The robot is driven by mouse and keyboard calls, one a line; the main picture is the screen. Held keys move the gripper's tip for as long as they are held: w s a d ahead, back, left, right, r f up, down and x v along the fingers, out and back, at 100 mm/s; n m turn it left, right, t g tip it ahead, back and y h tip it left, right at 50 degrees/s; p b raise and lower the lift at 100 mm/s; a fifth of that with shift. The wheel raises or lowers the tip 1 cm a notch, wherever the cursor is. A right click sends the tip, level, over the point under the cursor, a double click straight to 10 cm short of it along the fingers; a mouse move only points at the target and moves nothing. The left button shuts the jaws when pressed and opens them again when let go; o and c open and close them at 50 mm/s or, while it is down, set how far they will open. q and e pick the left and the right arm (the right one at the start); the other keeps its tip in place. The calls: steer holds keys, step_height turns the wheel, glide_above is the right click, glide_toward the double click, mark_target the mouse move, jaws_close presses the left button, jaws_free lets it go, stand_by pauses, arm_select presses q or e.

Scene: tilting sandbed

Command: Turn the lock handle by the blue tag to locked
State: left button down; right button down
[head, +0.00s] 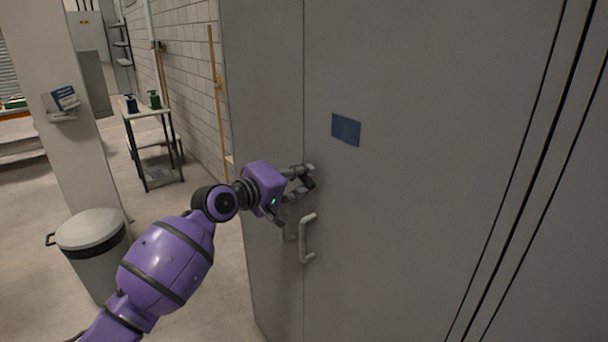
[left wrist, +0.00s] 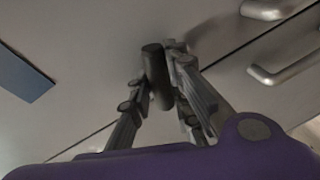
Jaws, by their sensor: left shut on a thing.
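The blue tag (head: 346,129) is a flat plate on the grey cabinet door, right of and above my left gripper (head: 304,178). The tag also shows at the left edge of the left wrist view (left wrist: 22,77). In the left wrist view, my left gripper (left wrist: 160,85) is shut on the lock handle (left wrist: 154,68), a short dark bar between the fingertips. In the head view the gripper hides most of this handle, so its exact angle is hard to tell. My right gripper is in neither view.
A pale pull handle (head: 307,240) is fixed to the door just below the gripper. Two bar handles show at upper right in the left wrist view. A bin (head: 92,245) and a small table (head: 150,116) with two bottles stand to the left, with open floor between.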

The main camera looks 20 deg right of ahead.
arm_select(q)
steer(key=shift+f+n+g+p, duration=0.1)
steer(key=shift+n+g+p, duration=0.4)
steer(key=shift+n, duration=0.9)
steer(key=shift+f, duration=0.1)
steer(key=c, duration=1.6)
jaws_free()
steer(key=shift+c, duration=0.2)
steer(key=v, duration=1.2)
steer(key=shift+w, duration=0.1)
